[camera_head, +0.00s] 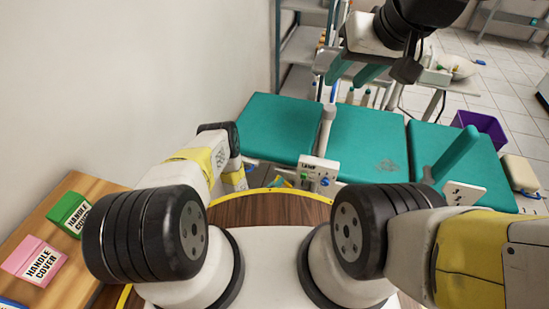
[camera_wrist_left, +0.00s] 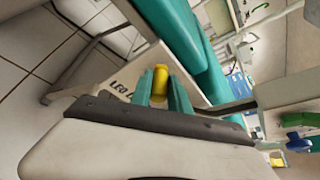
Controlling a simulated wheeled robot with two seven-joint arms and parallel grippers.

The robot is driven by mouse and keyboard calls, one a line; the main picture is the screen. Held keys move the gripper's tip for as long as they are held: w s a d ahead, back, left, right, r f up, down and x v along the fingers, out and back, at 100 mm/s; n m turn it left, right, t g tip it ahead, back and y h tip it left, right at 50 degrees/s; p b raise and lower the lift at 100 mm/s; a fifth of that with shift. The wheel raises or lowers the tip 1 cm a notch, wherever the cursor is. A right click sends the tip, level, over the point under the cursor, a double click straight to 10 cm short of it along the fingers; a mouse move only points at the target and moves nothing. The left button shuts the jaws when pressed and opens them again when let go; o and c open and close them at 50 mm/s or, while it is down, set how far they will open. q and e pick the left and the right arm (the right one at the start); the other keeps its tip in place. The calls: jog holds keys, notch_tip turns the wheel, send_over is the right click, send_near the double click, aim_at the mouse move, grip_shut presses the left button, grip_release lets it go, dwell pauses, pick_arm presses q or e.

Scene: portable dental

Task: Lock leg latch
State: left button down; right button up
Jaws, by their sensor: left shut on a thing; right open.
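In the left wrist view, a yellow latch knob (camera_wrist_left: 160,82) stands beside a pale panel (camera_wrist_left: 125,80) with partly hidden lettering that begins "LEG L". My left gripper (camera_wrist_left: 163,92) is shut on the yellow knob, with one teal finger on each side of it. In the head view my left arm reaches down beside the teal chair (camera_head: 275,125), and its fingers are hidden there. My right gripper (camera_head: 347,78) is open and empty, raised at the top of the head view beyond the chair. The latch's exact position cannot be told.
A control box (camera_head: 318,175) on a post stands at the chair's near side. A wooden table (camera_head: 95,187) at left holds a green box (camera_head: 70,212) and a pink box (camera_head: 35,258). A purple bin (camera_head: 484,127) stands at right. Shelves (camera_head: 297,45) stand behind.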

pick_arm(q)
jog(key=shift+s+d+r+m+y, duration=0.2)
jog(key=shift+d+r+m+y, duration=0.3)
jog(key=shift+m, duration=0.35)
jog(key=shift+s+d+r+m+y, duration=0.2)
jog(key=shift+d+r+m+y, duration=0.2)
jog(key=shift+d+m+y, duration=0.35)
jog(key=shift+a, duration=0.15)
jog(key=c, duration=1.3)
grip_release()
